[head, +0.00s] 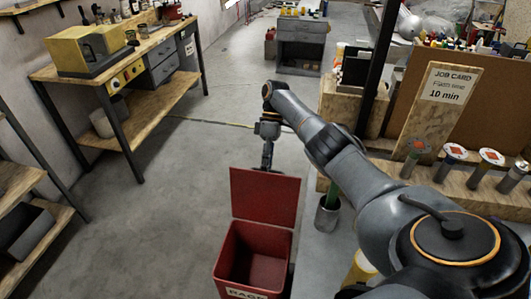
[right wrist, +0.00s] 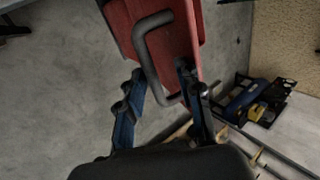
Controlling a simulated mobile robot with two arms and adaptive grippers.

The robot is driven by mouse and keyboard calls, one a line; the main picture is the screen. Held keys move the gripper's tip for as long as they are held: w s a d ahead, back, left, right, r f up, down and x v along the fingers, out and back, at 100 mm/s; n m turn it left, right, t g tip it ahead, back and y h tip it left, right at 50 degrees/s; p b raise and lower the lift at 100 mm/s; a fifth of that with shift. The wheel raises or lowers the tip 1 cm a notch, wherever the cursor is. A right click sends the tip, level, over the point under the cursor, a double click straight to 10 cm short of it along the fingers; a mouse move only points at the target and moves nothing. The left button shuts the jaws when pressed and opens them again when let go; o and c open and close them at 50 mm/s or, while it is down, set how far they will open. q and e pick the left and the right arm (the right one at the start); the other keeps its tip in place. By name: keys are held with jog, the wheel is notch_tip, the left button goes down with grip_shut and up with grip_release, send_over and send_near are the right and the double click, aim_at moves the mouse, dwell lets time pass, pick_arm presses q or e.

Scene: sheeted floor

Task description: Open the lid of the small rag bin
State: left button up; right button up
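The small red rag bin (head: 258,258) stands on the floor at the bottom middle of the head view. Its lid (head: 264,196) is raised and stands nearly upright at the back, and the inside looks dark and empty. My right gripper (head: 267,163) is behind the lid's top edge, its tips partly hidden by the lid. In the right wrist view, the lid (right wrist: 187,30) has a dark bar handle (right wrist: 149,62). The fingers of my right gripper (right wrist: 160,86) are spread apart on either side of the handle's lower end. My left gripper is not in view.
A workbench (head: 150,57) with a yellow machine stands at the left. A grey pot (head: 327,214) stands right of the bin. The floor left of the bin is clear.

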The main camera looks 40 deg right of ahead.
jog(key=shift+w+d+r, duration=0.15)
jog(key=shift+r, duration=0.55)
notch_tip(320, 180, up, 7)
jog(key=shift+r, duration=0.15)
jog(key=shift+a, duration=0.2)
